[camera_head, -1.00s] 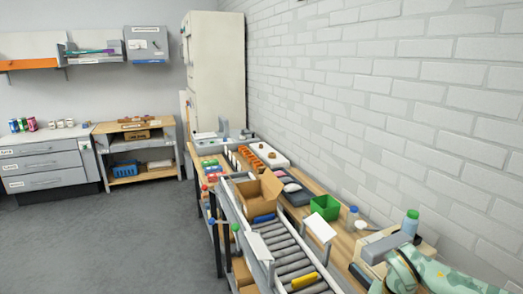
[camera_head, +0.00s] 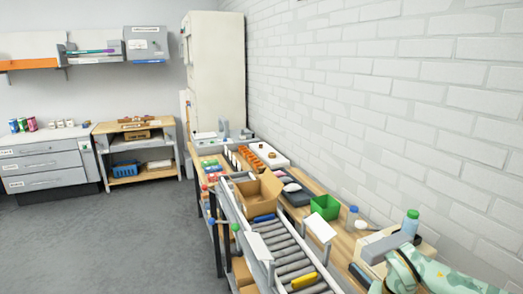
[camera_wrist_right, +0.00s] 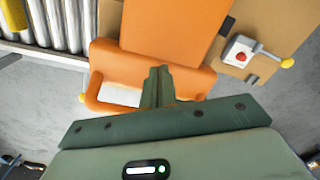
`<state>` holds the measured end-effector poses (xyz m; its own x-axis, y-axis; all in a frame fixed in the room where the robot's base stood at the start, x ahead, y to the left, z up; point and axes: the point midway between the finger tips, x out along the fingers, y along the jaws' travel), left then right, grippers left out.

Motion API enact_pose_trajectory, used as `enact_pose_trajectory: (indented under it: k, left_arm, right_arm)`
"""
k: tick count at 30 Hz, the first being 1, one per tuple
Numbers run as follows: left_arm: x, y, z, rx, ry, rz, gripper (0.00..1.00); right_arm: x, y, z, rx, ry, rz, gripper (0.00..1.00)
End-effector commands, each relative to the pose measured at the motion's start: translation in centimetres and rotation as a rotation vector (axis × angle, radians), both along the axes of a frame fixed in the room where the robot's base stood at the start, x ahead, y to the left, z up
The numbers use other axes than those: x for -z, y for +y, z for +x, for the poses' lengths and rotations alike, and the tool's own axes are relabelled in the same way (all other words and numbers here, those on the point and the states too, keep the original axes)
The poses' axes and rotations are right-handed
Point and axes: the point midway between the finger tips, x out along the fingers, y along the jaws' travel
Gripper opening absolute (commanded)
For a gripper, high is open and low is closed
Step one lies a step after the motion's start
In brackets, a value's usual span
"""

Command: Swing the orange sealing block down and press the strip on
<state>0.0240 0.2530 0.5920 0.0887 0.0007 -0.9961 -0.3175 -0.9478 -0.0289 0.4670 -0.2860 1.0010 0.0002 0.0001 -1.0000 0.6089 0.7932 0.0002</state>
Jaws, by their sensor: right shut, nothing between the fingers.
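The orange sealing block (camera_wrist_right: 178,25) fills the upper middle of the right wrist view. A wide, rounded orange part (camera_wrist_right: 120,58) lies across its lower end, with a pale patch (camera_wrist_right: 118,96) framed at its lower left. My right gripper (camera_wrist_right: 158,72) is shut and empty, its fingertips over the orange part; I cannot tell whether they touch it. The fingers hide some of the orange. I cannot make out the strip. In the head view only part of my right arm shows at the lower right, and my left gripper is not in view.
A white box with a red button (camera_wrist_right: 239,54) and a yellow knob (camera_wrist_right: 287,62) sit right of the block. Rollers (camera_wrist_right: 60,22) lie at the upper left. In the head view, a conveyor (camera_head: 291,262), an open carton (camera_head: 259,191) and a green bin (camera_head: 325,207) stand near the wall.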

Motion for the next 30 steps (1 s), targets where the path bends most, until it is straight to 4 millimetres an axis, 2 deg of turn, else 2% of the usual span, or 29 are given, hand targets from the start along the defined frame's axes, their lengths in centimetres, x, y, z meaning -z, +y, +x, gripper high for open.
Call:
enact_pose_trajectory:
  k: [30]
  left_arm:
    - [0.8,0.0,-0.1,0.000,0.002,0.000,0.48]
  right_arm:
    - [1.6,0.0,0.0,0.000,0.001,0.000,0.00]
